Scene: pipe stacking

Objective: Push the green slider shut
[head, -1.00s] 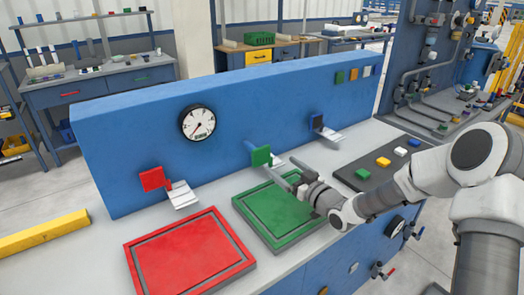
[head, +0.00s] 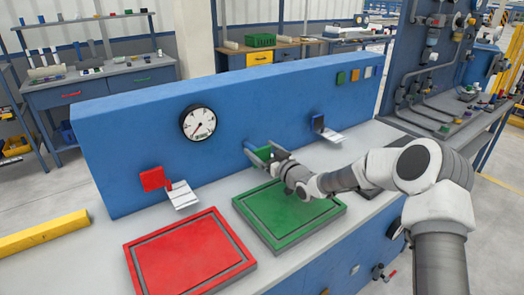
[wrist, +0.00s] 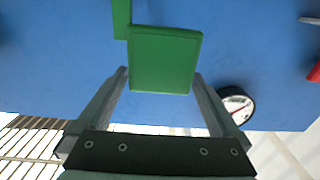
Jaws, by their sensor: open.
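The green slider (head: 262,153) is a square plate on the blue panel, above the green tray; my gripper partly hides it in the head view. In the wrist view the green slider (wrist: 165,58) shows as a green square with a narrower green piece at its upper left. My gripper (head: 265,155) is open at the slider. In the wrist view its fingers (wrist: 161,76) stand on either side of the slider's lower edge, and I cannot tell whether they touch it.
A gauge (head: 198,122) is between red and green. The red tray (head: 190,262) and green tray (head: 290,213) lie on the bench in front, looking empty.

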